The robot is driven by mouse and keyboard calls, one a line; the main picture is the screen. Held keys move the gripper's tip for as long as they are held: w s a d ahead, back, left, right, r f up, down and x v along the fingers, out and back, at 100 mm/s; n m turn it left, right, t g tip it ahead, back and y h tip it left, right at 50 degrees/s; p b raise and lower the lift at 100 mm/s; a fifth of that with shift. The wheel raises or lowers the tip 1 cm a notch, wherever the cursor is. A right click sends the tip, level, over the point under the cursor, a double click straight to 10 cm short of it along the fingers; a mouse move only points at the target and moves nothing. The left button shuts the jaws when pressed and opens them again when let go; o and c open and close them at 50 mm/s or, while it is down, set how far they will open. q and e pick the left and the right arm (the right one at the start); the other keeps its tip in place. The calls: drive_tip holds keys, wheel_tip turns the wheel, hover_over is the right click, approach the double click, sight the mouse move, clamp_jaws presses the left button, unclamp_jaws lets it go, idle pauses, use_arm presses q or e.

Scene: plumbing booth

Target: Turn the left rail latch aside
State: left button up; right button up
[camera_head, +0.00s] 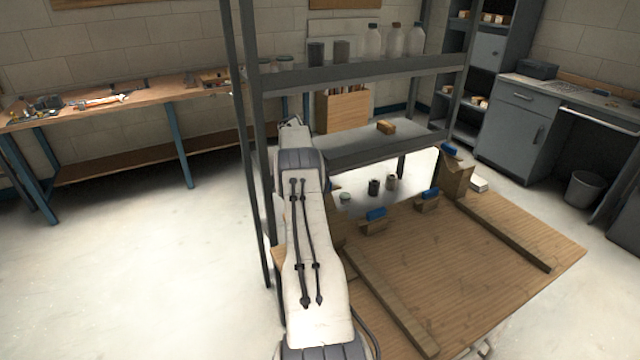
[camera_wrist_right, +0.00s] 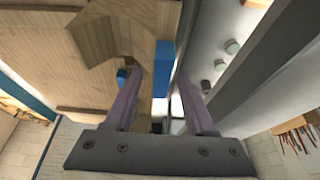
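In the right wrist view, my right gripper (camera_wrist_right: 160,85) is open, its two purple-grey fingers well apart. A blue latch piece (camera_wrist_right: 163,65) on the side of a wooden block (camera_wrist_right: 158,25) shows in the gap between the fingers. I cannot tell whether a finger touches it. A second blue piece (camera_wrist_right: 122,74) is by the left finger. In the head view, the left rail (camera_head: 390,295) lies on the wooden board. One of my arms covers its far end, so the latch there is hidden. My left gripper is not in view.
The wooden board (camera_head: 490,265) also bears the right rail (camera_head: 505,235), a block with a blue latch (camera_head: 450,150) and two small blue-topped blocks (camera_head: 375,214) (camera_head: 428,198). A grey shelf rack (camera_head: 360,72) stands close behind. A workbench (camera_head: 120,100) is at left.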

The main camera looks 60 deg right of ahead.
drive_tip(key=shift+w+a+r, duration=0.1)
drive_tip(key=b+v, duration=0.1)
drive_tip(key=v, duration=0.9)
drive_tip(key=shift+r, duration=0.1)
idle(0.4)
